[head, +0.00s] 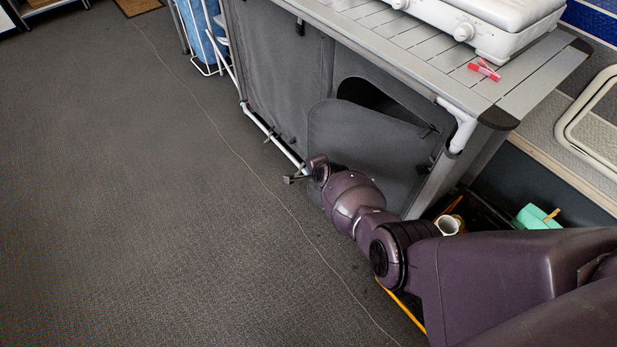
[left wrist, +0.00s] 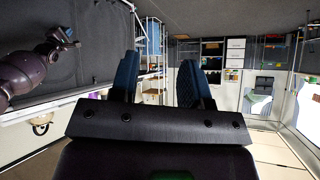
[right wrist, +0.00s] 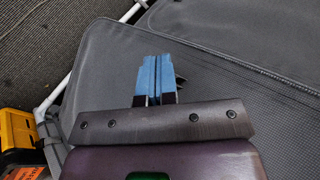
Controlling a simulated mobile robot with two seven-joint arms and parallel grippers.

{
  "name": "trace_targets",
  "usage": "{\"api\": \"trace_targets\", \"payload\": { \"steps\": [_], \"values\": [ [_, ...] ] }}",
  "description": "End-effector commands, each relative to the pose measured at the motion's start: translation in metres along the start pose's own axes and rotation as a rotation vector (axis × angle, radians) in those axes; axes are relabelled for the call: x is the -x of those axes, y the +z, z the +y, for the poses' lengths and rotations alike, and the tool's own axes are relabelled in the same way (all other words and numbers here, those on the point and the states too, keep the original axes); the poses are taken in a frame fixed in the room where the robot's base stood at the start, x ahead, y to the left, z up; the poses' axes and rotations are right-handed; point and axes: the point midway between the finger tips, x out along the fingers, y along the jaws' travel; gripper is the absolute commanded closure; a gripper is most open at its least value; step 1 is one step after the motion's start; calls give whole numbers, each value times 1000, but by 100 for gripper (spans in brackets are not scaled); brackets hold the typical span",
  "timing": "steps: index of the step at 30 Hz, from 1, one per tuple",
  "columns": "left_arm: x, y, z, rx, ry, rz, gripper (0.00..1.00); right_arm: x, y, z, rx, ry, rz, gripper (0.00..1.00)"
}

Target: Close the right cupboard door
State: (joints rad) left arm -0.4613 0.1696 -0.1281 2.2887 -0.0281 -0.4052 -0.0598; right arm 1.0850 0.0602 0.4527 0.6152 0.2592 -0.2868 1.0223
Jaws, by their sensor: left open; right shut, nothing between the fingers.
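The right cupboard door (head: 365,140) is a grey fabric panel with rounded corners on the grey cupboard (head: 480,150). It stands partly open, tilted out from the frame, with a dark gap above its top edge. My right arm reaches in front of the door, and my right gripper (head: 296,178) is at its lower left side. In the right wrist view the right gripper (right wrist: 157,78) is shut and empty, its blue fingers against or just before the grey panel (right wrist: 105,75); contact is unclear. My left gripper (left wrist: 158,80) is open and empty, away from the door.
The left cupboard door (head: 275,70) is flat in its frame. A white stove (head: 490,25) and a red lighter-like item (head: 484,70) are on the slatted top. A teal item (head: 536,217) lies in a box right of the cupboard. The carpet (head: 150,200) at left is clear.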

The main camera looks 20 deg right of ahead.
Motion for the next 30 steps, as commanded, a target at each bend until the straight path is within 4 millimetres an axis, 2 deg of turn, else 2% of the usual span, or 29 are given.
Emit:
{"api": "trace_targets", "payload": {
  "steps": [1,4,12,21,30],
  "values": [
    [-5,3,2,-10,5,0,57,-10,-9,6,-2,10,2,100],
    [-9,0,4,-30,9,15,57,-23,-28,-3,-1,12,1,100],
    [-12,-8,6,-75,14,42,57,-40,-67,-28,0,7,1,100],
    [-13,-10,5,-68,15,82,57,-50,-95,-41,-62,4,64,100],
    [-13,-10,5,-47,6,97,57,-53,-109,-47,-94,1,100,100]
  ]
}}
